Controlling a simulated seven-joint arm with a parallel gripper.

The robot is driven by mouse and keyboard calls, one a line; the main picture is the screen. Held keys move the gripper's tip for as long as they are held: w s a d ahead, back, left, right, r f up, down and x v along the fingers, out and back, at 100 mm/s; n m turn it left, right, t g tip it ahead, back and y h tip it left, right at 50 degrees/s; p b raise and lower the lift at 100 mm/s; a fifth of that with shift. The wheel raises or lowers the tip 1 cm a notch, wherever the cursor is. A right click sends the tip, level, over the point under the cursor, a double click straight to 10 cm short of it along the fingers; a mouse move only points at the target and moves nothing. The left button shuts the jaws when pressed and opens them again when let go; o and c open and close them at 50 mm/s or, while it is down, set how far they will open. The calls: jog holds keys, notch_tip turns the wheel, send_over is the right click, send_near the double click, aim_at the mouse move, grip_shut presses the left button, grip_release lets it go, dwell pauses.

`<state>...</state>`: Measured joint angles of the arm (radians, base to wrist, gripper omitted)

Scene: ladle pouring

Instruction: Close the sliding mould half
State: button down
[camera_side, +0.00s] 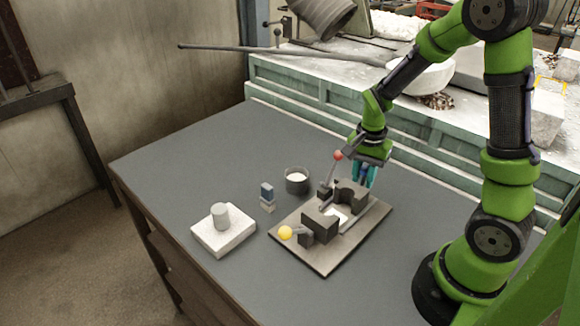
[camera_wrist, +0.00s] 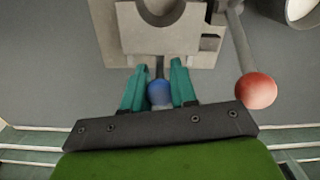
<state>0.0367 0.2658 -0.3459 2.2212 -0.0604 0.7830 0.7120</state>
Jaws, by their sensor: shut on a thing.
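My gripper (camera_side: 364,176) is low at the back edge of the mould's base plate (camera_side: 318,262). In the wrist view, its teal fingers (camera_wrist: 158,92) are shut on a blue ball knob (camera_wrist: 160,94). The knob's stem joins the near mould half (camera_wrist: 165,40), a grey block with a round hollow. In the side view, this dark half (camera_side: 352,194) stands on the plate by my gripper. The other half (camera_side: 320,228) stands nearer the front, with a pale gap between them. A lever with a red ball (camera_side: 338,155) rises beside the mould; the ball also shows in the wrist view (camera_wrist: 256,91).
A yellow ball knob (camera_side: 285,233) sits at the plate's front left. Left of the plate are a dark cup with pale contents (camera_side: 297,181), small stacked blocks (camera_side: 267,197) and a white slab (camera_side: 222,240) bearing a grey cylinder (camera_side: 220,215). The table's left part is clear.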

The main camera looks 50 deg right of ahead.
jog(key=a, duration=0.7)
jog(key=shift+w+a, duration=0.1)
jog(key=shift+a, duration=0.3)
jog(key=c, duration=0.9)
grip_release()
jog(key=shift+w+r, duration=0.1)
jog(key=shift+r, duration=0.05)
jog(key=shift+r, duration=0.3)
jog(key=r, duration=1.6)
jog(key=shift+s+d, duration=0.1)
jog(key=shift+s, duration=0.1)
